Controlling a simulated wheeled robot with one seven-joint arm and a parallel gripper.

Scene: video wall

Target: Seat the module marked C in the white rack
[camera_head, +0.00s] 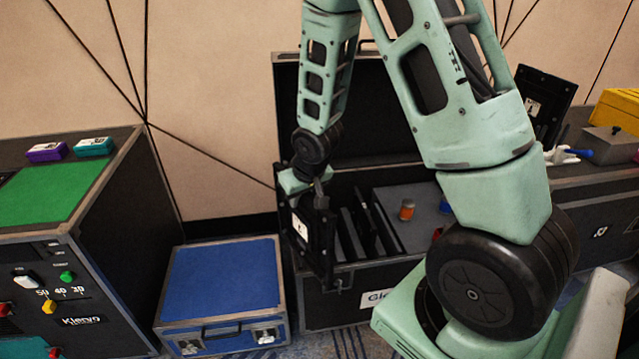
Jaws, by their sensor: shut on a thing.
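My gripper (319,197) is shut on a black panel-like module (318,245) with a white label on its left face. The mark on that label is too small to read. The module hangs upright, slightly tilted, at the left front of an open black case (345,275). I cannot tell whether it touches the case's edge. Upright black slabs or dividers (362,225) stand inside the case, to the right of the held module. Another dark panel (548,92) with a white label stands tilted at the right. No white rack can be made out.
A blue-topped case (222,280) stands low at the left. A black cabinet (110,240) carries a green mat (45,193), with purple (46,151) and teal (94,146) boxes behind it. An orange jar (407,209) stands on the case's grey surface. My arm hides much of the right side.

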